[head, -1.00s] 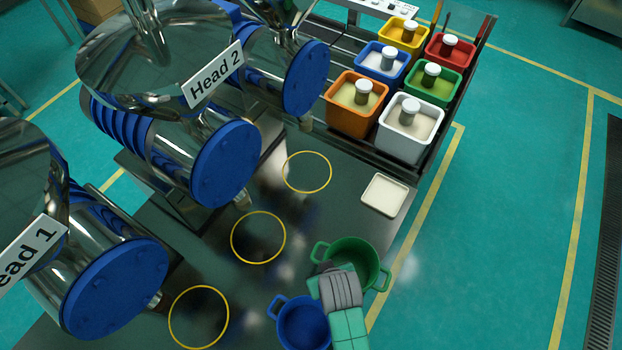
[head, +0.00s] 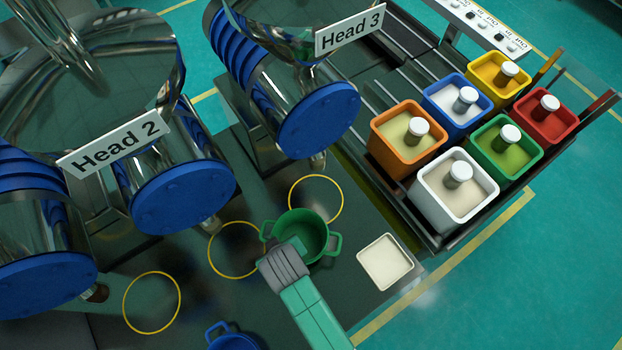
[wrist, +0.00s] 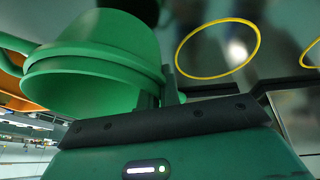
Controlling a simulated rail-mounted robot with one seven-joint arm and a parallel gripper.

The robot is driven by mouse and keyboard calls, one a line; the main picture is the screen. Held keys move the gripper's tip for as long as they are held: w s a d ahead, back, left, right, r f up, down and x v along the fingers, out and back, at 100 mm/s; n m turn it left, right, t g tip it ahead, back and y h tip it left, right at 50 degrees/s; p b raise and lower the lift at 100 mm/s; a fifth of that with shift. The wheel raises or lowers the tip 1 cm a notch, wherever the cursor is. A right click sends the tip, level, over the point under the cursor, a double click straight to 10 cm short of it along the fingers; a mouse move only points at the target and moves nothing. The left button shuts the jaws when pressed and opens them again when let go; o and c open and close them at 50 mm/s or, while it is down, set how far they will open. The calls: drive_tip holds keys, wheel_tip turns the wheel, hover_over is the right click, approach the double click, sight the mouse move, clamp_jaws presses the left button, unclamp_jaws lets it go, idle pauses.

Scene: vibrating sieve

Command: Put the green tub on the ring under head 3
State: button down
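The green tub (head: 318,240), a pot with two side handles, is above the dark table just in front of the ring under head 3 (head: 343,205). From above it overlaps the near edge of that ring. My gripper (head: 284,256) reaches the tub's near left side. In the wrist view the fingers (wrist: 158,92) are shut on the wall of the tub (wrist: 95,80), which hangs from them. The fingertips are partly hidden. The Head 3 sign (head: 349,30) is above the blue-capped outlet behind the ring.
The middle ring (head: 210,255) and left ring (head: 124,303) look empty. A blue tub (head: 235,341) stands at the front edge of the view. A cream square tray (head: 385,262) lies to the right. Several coloured bins (head: 440,205) fill the rack at right. Blue-capped outlets overhang the rings' far side.

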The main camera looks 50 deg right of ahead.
drive_tip(key=shift+w+d+f+b, duration=0.45)
drive_tip(key=shift+w+d+f, duration=0.6)
drive_tip(key=shift+d, duration=1.25)
drive_tip(key=shift+w+d+f+b, duration=0.5)
drive_tip(key=shift+w+d, duration=1)
drive_tip(key=shift+d, duration=0.75)
drive_tip(key=shift+w+d+f+b, duration=0.35)
drive_tip(key=shift+w+d+f, duration=0.75)
drive_tip(key=shift+d, duration=1.2)
drive_tip(key=shift+w+r, duration=0.1)
drive_tip(key=shift+r, duration=0.05)
drive_tip(key=c, duration=1.6)
unclamp_jaws()
drive_tip(key=p+v, duration=0.3)
drive_tip(key=v, duration=0.9)
drive_tip(key=shift+a, duration=0.15)
